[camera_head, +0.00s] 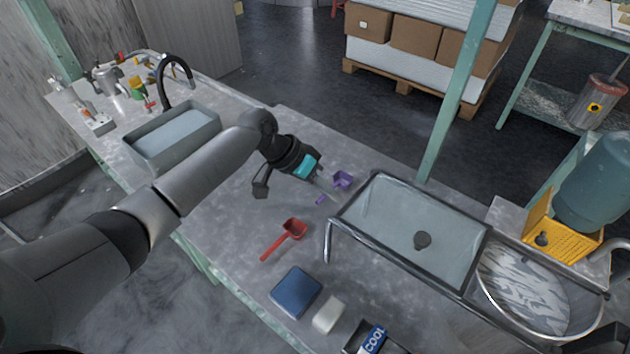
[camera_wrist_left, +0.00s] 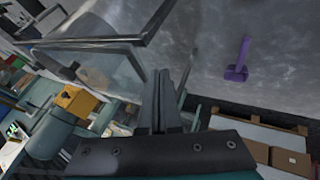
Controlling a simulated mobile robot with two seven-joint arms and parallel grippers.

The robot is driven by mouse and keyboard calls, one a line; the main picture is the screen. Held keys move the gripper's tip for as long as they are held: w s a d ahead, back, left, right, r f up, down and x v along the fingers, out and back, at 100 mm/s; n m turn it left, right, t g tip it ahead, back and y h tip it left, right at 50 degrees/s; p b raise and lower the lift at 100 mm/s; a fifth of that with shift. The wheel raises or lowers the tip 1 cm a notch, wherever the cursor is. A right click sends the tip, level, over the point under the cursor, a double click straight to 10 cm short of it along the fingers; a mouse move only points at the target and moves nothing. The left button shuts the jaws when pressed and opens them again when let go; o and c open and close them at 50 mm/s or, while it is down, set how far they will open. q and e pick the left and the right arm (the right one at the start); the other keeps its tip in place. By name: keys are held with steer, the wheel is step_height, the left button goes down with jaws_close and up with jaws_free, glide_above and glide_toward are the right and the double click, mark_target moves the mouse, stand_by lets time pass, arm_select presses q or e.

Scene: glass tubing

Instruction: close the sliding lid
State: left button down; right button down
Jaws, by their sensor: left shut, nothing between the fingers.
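A clear glass panel in a dark metal frame (camera_head: 385,215), which looks like the sliding lid, stands on thin metal legs at the right of the bench. A dark round knob (camera_head: 422,240) shows at it. It also shows in the left wrist view as a glass pane (camera_wrist_left: 85,58) at upper left. My left gripper (camera_head: 333,194) is shut and empty. Its fingertips are close to the panel's left edge; I cannot tell whether they touch it. In the left wrist view, the shut fingers (camera_wrist_left: 167,100) point up the picture, beside the frame's corner. My right gripper is not in view.
A purple scoop (camera_head: 343,181) lies just beyond my left gripper. A red scoop (camera_head: 293,229), a blue block (camera_head: 296,291) and a white block (camera_head: 328,315) lie nearer. A round metal-rimmed basin (camera_head: 525,290) is at right. A grey sink (camera_head: 172,138) is at left.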

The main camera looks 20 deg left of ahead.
mark_target(453, 270)
arm_select(q)
steer(key=shift+s+d, duration=0.15)
steer(key=shift+d, duration=0.25)
steer(key=s+d+p, duration=0.1)
steer(key=d+p, duration=0.1)
steer(key=d, duration=0.1)
steer(key=s+d+p, duration=0.1)
steer(key=d+p, duration=0.1)
steer(key=d, duration=0.1)
steer(key=s+d+p, duration=0.2)
steer(key=d, duration=0.1)
steer(key=shift+d+r, duration=0.35)
steer(key=shift+d, duration=0.05)
steer(key=s+d+p, duration=0.1)
steer(key=d, duration=0.3)
steer(key=s+d+p, duration=0.1)
steer(key=s+d, duration=0.1)
steer(key=d, duration=0.2)
steer(key=s+d+p, duration=0.2)
steer(key=d, duration=0.2)
steer(key=shift+d+f, duration=0.1)
steer(key=shift+f, duration=0.2)
steer(key=shift+s+d, duration=0.3)
steer(key=shift+d, duration=0.2)
steer(key=shift+s, duration=0.1)
